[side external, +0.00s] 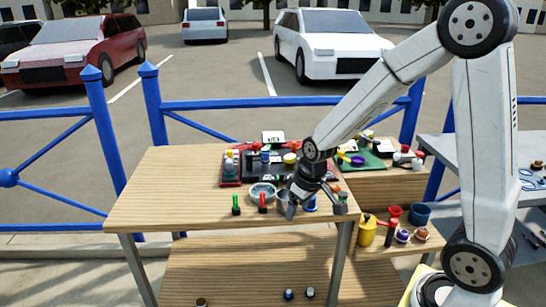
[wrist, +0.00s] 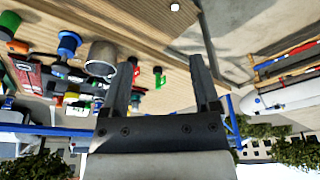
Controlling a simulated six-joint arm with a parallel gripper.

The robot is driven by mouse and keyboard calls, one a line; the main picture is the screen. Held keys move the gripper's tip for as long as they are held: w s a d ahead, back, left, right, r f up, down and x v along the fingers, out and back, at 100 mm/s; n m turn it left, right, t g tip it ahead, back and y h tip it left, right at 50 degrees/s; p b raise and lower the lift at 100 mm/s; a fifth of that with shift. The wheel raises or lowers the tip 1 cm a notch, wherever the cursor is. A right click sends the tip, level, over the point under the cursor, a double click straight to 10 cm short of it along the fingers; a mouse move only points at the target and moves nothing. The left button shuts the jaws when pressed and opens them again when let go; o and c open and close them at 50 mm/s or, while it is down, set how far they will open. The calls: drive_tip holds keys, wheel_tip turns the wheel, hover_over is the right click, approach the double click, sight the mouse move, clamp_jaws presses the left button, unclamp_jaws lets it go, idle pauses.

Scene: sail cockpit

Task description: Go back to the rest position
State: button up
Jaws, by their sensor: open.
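My gripper (side external: 315,207) hangs low over the front right part of the wooden table (side external: 165,190) in the side external view. Its two fingers are apart, and no object shows held between them. In the wrist view my gripper (wrist: 160,62) also has its fingers spread, with table top and pavement visible beyond them. A grey metal cup (wrist: 101,58) is left of the fingers there. A green piece (side external: 236,204) and a red piece (side external: 263,202) stand left of my gripper. A blue piece (side external: 311,203) is partly behind my gripper.
A black panel with a red end (side external: 231,170) carries small parts behind my gripper. A green board (side external: 374,161) lies on the right. A yellow mug (side external: 367,230), a red cup (side external: 395,212) and a blue cup (side external: 419,215) stand lower right. The table's left part is clear.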

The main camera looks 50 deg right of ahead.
drive_tip(key=s+a, duration=0.5)
drive_tip(key=s, duration=0.3)
drive_tip(key=shift+a+f, duration=0.2)
drive_tip(key=shift+f, duration=0.05)
